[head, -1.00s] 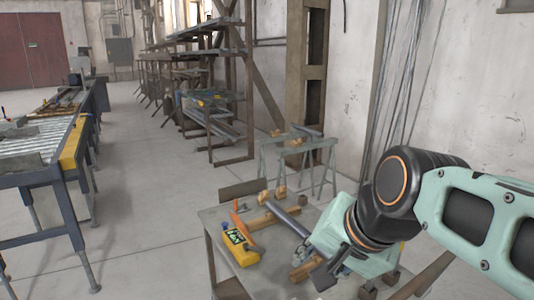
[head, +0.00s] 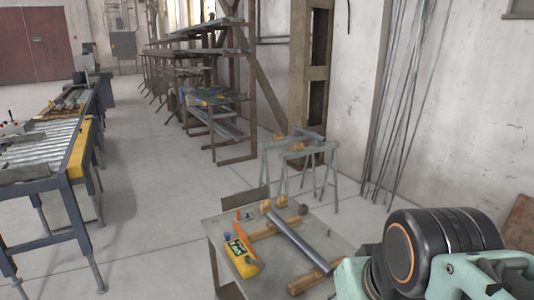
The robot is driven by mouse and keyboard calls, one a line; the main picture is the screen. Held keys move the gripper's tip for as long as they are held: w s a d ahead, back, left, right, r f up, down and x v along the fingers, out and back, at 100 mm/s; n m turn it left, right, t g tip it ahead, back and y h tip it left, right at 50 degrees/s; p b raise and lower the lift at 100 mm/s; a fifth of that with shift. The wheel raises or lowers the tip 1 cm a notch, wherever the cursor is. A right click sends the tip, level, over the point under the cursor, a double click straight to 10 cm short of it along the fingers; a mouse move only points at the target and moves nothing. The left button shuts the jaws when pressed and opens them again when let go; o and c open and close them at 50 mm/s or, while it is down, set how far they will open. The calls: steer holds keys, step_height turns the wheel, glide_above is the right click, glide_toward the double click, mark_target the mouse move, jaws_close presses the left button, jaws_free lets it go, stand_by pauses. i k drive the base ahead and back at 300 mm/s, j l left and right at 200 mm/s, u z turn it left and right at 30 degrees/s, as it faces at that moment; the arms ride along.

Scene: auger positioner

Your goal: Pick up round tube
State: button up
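A grey round tube (head: 290,233) lies diagonally on the small table (head: 225,226), resting across wooden blocks (head: 274,228). Its far end is by a light wooden piece at the back, and its near end points to the front right. The whole tube shows, with nothing of my arm over it. My arm, with a dark joint and pale green links, is at the bottom right, to the right of the tube and apart from it in the picture. The fingers of my gripper are not visible; they are below the frame or hidden by the arm.
A yellow device (head: 243,262) and an orange-handled tool (head: 238,222) lie left of the tube. Pale green sawhorses (head: 310,158) stand behind the table. A roller conveyor (head: 75,160) is at the left, a rack (head: 222,95) at the back. Floor between is clear.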

mark_target(309, 253)
steer(key=i+l+u, duration=0.1)
steer(key=l, duration=0.3)
steer(key=i+l+u, duration=0.15)
steer(key=l, duration=0.2)
steer(key=i+l+u, duration=0.1)
steer(key=l, duration=0.3)
steer(key=i+l+u, duration=0.1)
steer(key=l, duration=0.35)
steer(key=i, duration=0.1)
